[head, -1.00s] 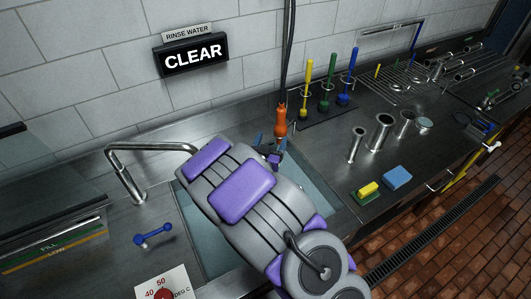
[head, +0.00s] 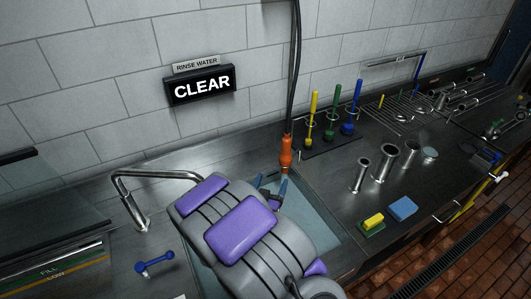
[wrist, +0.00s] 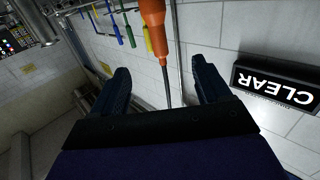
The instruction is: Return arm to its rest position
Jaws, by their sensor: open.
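My arm reaches out over the sink, grey with purple pads. My gripper (head: 271,188) is at its far end, partly hidden behind the arm in the head view. In the wrist view my gripper (wrist: 160,82) has its two dark blue fingers spread apart with nothing held between them. An orange nozzle (head: 286,152) hangs from a black hose just beyond the fingers. The orange nozzle also shows in the wrist view (wrist: 153,20), above and beyond the gap between the fingers. I cannot tell whether it touches them.
A sign reading CLEAR (head: 201,85) is on the tiled wall. A bent metal faucet (head: 130,200) and a blue lever (head: 154,262) are left of my arm. Brushes (head: 332,118), metal cylinders (head: 388,160) and sponges (head: 403,208) stand right of the sink (head: 330,230).

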